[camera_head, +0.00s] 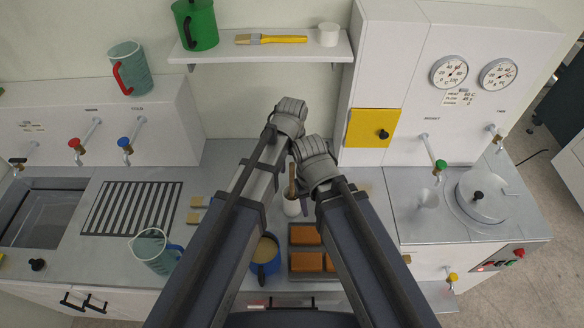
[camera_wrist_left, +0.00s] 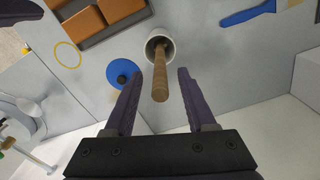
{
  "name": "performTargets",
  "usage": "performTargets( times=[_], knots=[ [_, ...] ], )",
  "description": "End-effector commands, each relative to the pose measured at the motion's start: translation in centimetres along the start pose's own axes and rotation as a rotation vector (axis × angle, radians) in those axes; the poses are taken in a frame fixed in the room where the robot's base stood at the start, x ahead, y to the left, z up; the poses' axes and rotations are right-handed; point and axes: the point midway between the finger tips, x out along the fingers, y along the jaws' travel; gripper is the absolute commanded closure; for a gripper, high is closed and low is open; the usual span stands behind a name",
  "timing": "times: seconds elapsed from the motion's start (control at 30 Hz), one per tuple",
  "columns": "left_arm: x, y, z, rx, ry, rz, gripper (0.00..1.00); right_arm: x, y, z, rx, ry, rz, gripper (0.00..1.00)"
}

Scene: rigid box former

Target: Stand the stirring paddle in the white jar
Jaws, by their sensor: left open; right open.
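The white jar (camera_head: 291,208) stands on the grey worktop, partly hidden in the head view by my grippers and arms. The stirring paddle stands in it; its brown wooden handle (camera_head: 291,180) rises above the rim. In the left wrist view the handle (camera_wrist_left: 160,85) sticks out of the jar (camera_wrist_left: 152,36) toward the camera, leaning slightly. My left gripper (camera_wrist_left: 160,72) is open, with a finger on each side of the handle and visible gaps. My right gripper (camera_head: 306,195) is open, close beside the jar on its right; its fingers are mostly hidden.
A tray of orange-brown blocks (camera_head: 305,262) and a blue mug (camera_head: 265,256) lie nearer than the jar. A glass jug (camera_head: 155,250) stands to the left. A shelf (camera_head: 270,52) holds a green jug, brush and white cup. A blue round object (camera_wrist_left: 122,73) lies near the jar.

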Motion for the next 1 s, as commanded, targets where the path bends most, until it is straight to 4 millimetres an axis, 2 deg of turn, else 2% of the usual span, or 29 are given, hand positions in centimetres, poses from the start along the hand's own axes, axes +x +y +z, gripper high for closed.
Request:
performTargets(
  times=[0.27,0.7,1.0],
  knots=[
    [-1.7,0.0,0.0,0.0,0.0,0.0,0.44,-1.7,0.2,0.1,0.0,0.0,0.0,0.47],
    [-7.3,0.0,0.0,0.0,0.0,0.0,0.44,-7.2,0.7,0.5,-0.004,-0.003,0.0,0.47],
    [-7.8,0.0,0.0,0.0,0.0,0.0,0.44,-7.7,0.7,0.5,-0.004,-0.003,0.0,0.47]
  ],
)
